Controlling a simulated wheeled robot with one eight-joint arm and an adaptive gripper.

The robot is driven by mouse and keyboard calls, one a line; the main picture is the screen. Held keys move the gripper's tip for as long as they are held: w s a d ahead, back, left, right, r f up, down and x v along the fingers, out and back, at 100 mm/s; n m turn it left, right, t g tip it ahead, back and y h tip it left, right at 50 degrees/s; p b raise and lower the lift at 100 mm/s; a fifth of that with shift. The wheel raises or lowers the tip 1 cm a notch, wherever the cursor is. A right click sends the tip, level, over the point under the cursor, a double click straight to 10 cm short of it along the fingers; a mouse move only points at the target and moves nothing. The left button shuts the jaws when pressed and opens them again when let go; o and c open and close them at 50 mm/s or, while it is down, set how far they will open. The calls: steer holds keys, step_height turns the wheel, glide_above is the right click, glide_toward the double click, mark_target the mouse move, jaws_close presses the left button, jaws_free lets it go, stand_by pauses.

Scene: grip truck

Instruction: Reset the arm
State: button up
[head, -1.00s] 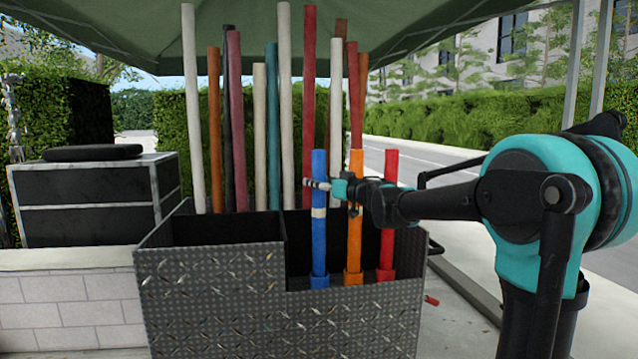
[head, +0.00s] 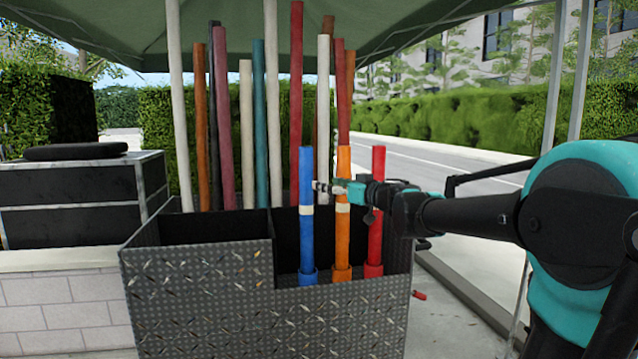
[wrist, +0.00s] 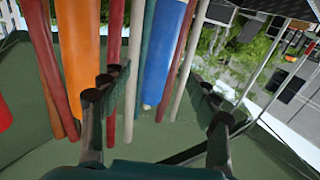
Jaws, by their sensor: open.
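My gripper (head: 324,187) is open and empty in the head view, to the right of the upright blue pole (head: 306,215). In that view it overlaps the orange pole (head: 343,240), which has a pale band. A red pole (head: 376,215) stands to the right, partly covered by my arm. In the wrist view my gripper's fingers (wrist: 158,85) are spread. The blue pole (wrist: 165,50) appears beyond the gap between them, and the orange pole (wrist: 80,60) lies left of it. I cannot tell the exact distance to the poles.
The three short poles stand in a dark metal bin (head: 265,318) with open compartments. Several taller poles (head: 222,130) stand behind it. A drawer cabinet (head: 70,195) stands left, and a green canopy (head: 250,40) hangs overhead. The road (head: 455,165) on the right is clear.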

steer(key=d+f+m+t+h, duration=0.4)
steer(key=d+m+t+h, duration=0.3)
steer(key=d, duration=0.7)
steer(key=s+d+f+m+g+h, duration=0.45)
steer(key=d+f+h, duration=0.35)
steer(key=d+f, duration=0.3)
steer(key=s+d+f+g+h, duration=0.1)
steer(key=s+f+g, duration=0.1)
steer(key=s+f, duration=0.4)
steer(key=s+d+f+g, duration=0.1)
steer(key=s+f+g, duration=0.25)
steer(key=f, duration=0.55)
steer(key=s+a+f+n+g+y, duration=0.1)
steer(key=s+a+f+g, duration=0.1)
steer(key=s+f, duration=0.4)
steer(key=s+a+f+n+g+y, duration=0.1)
steer(key=s+a+f+g+y, duration=0.1)
steer(key=s+f, duration=0.5)
steer(key=s+a+g, duration=0.1)
steer(key=s, duration=0.3)
steer(key=shift+a, duration=0.25)
steer(key=shift+f, duration=0.1)
